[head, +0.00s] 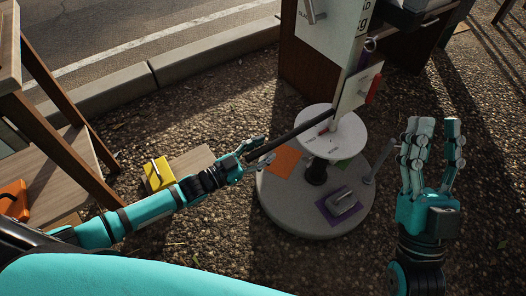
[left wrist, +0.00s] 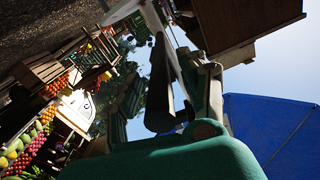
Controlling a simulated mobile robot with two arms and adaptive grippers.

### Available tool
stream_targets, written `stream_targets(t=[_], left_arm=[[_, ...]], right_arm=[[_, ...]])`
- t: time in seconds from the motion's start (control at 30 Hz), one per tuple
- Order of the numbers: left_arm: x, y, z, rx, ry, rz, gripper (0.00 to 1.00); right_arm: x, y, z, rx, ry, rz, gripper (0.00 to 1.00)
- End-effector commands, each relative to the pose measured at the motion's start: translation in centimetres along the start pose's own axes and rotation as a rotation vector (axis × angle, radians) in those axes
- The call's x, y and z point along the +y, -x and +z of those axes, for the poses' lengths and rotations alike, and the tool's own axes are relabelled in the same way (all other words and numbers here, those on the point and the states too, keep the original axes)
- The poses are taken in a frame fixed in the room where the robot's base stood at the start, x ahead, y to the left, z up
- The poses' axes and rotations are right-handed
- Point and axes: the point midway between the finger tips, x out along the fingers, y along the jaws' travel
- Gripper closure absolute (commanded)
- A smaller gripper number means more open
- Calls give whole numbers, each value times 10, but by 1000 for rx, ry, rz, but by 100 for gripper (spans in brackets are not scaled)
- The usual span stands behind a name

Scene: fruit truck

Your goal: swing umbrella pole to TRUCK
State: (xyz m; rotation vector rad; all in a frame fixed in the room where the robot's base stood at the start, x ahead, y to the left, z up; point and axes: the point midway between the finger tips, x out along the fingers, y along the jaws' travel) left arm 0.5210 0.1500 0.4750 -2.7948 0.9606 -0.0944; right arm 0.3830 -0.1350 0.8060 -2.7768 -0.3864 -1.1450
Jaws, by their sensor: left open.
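A white round disc (head: 318,146) with small lettering, too small to read surely, sits above a round grey base (head: 285,212). A pale upright post (head: 353,60) rises at its far right edge. A dark bar (head: 302,129) slants from the post down-left to my left gripper (head: 264,151). That gripper is open, with its fingers at the bar's near end; whether they touch it I cannot tell. My right gripper (head: 432,128) is open and empty, fingers up, right of the base.
Orange (head: 285,160) and purple (head: 328,214) patches lie on the base, which also has a short metal peg (head: 380,160). A yellow item (head: 158,174) sits on a wooden board at left. A wooden table stands far left. A blue canopy (left wrist: 265,130) shows in the wrist view.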

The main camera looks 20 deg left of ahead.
Motion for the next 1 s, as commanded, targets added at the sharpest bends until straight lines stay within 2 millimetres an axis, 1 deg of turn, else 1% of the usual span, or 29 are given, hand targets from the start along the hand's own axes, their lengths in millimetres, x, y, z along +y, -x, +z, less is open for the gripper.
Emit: stream_targets(t=[0.13, 0.33, 0.37, 0.6, 0.7, 1.0], left_arm=[[0, -5, 0, 0, -1, 0, 56], [0, -5, 0, -1, 0, 0, 56], [0, -5, 0, -1, 0, 0, 57], [0, -4, 0, 0, -1, 0, 89], [0, -4, 0, 0, -1, 0, 100], [0, -4, 0, 0, -1, 0, 100]], right_arm=[[-1, 0, -5, 31, -2, -1, 69], [-1, 0, -6, 33, -2, -1, 69], [-1, 0, -6, 33, -2, -1, 69], [-1, 0, -6, 32, -2, -1, 69], [-1, 0, -6, 31, -1, -1, 69], [0, 0, -5, 31, -1, -1, 69]])
